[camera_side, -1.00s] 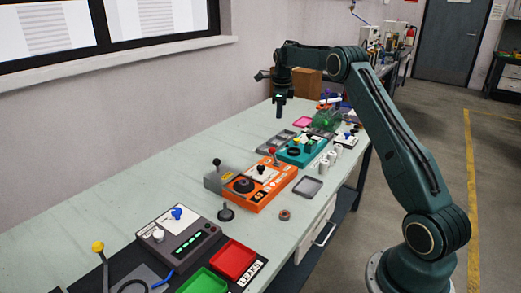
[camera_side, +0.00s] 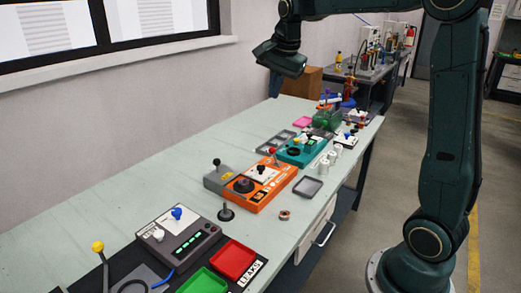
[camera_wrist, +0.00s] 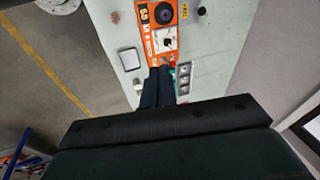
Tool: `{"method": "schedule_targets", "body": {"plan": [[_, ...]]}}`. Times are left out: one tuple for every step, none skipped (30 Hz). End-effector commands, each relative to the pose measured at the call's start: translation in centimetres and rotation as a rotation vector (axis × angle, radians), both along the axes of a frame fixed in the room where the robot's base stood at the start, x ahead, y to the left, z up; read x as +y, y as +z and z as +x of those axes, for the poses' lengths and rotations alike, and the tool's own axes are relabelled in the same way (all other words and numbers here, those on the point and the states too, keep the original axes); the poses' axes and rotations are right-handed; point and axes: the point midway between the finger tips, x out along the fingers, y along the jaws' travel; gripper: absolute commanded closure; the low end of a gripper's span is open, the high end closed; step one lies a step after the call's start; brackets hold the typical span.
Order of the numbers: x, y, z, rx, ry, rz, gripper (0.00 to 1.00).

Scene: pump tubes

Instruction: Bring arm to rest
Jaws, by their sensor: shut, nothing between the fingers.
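My gripper (camera_side: 275,84) hangs in the air above the far part of the workbench, clear of everything on it. Its fingers are together with nothing between them. The fingers also show in the wrist view (camera_wrist: 158,87), pointing toward the bench near the orange pump unit. The orange pump unit (camera_side: 268,196) sits on the bench below, and it shows in the wrist view too (camera_wrist: 153,14). A teal unit (camera_side: 293,155) sits behind it.
The grey bench (camera_side: 140,190) runs along the wall. A grey tester (camera_side: 168,244), a red tray (camera_side: 236,257) and a green tray (camera_side: 205,284) lie at the front. A small grey tray (camera_side: 307,187) and white cylinders (camera_side: 324,165) stand near the right edge. A brown box (camera_side: 300,85) is at the back.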

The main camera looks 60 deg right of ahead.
Motion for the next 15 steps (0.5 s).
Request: {"method": "schedule_targets", "body": {"plan": [[1.1, 0.5, -1.1, -0.004, 0.06, -0.016, 1.0], [1.7, 0.7, -1.7, -0.005, 0.097, -0.025, 1.0], [2.4, 0.8, -2.5, -0.006, 0.147, -0.038, 1.0], [3.0, 1.0, -3.1, -0.007, 0.184, -0.049, 1.0], [3.5, 1.1, -3.8, -0.008, 0.221, -0.059, 1.0], [4.2, 1.2, -4.6, -0.01, 0.271, -0.074, 1.0], [4.7, 1.3, -5.3, -0.011, 0.308, -0.083, 1.0], [5.2, 1.3, -6.0, -0.012, 0.345, -0.094, 1.0], [5.8, 1.3, -6.9, -0.013, 0.394, -0.108, 1.0], [6.3, 1.3, -7.5, -0.014, 0.43, -0.12, 1.0], [6.8, 1.3, -8.2, -0.017, 0.467, -0.131, 1.0], [7.4, 1.3, -9.1, -0.018, 0.516, -0.146, 1.0], [7.8, 1.2, -9.8, -0.019, 0.552, -0.157, 1.0], [8.3, 1.1, -10.5, -0.021, 0.59, -0.169, 1.0], [8.8, 1.0, -11.4, -0.023, 0.639, -0.184, 1.0]]}}
